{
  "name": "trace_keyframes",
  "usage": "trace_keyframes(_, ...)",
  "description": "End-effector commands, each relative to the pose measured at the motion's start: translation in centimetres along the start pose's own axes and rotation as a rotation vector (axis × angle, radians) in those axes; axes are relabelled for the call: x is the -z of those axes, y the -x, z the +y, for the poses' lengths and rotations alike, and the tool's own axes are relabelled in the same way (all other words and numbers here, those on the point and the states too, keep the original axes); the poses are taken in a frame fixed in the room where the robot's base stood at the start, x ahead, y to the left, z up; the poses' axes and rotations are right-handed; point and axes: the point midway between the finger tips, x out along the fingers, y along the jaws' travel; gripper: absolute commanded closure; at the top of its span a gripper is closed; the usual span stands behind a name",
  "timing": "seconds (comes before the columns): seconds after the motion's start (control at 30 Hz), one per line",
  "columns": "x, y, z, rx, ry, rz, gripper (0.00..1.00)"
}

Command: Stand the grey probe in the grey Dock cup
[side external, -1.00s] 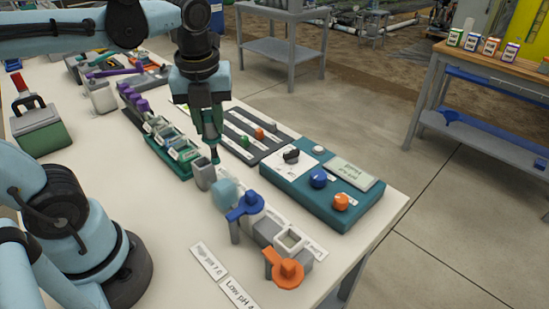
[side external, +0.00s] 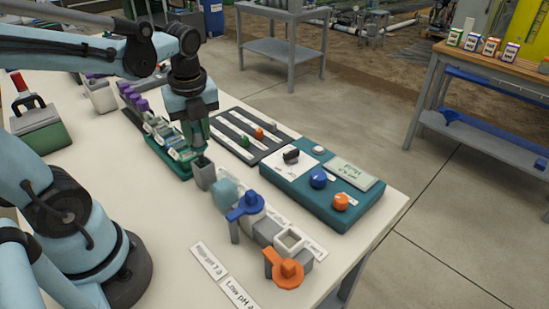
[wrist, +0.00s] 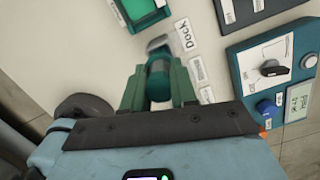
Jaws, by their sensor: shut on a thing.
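My gripper (side external: 196,134) is shut on the grey probe, whose dark lower end (side external: 198,152) points down between the fingers. In the wrist view the probe (wrist: 158,78) shows as a dark teal, rounded body between the green fingers. The grey Dock cup (side external: 204,175) is an open square cup on the white table. The probe's tip is at or just above the cup's far rim; I cannot tell whether it is inside. In the wrist view the cup (wrist: 159,43) lies beyond the probe, partly hidden, beside the Dock label (wrist: 185,33).
A pale blue block (side external: 223,192) and a blue valve-like part (side external: 245,205) stand close in front of the cup. A teal tray (side external: 170,155) lies behind it. A teal control panel (side external: 320,185) is to the right.

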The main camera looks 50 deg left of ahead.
Motion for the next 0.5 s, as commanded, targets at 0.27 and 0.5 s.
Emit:
trace_keyframes(0.27, 0.3, -2.4, -0.1, 0.0, -0.001, 0.0, 1.0)
trace_keyframes(0.5, 0.5, -3.5, 0.0, 0.0, -0.001, 0.0, 1.0)
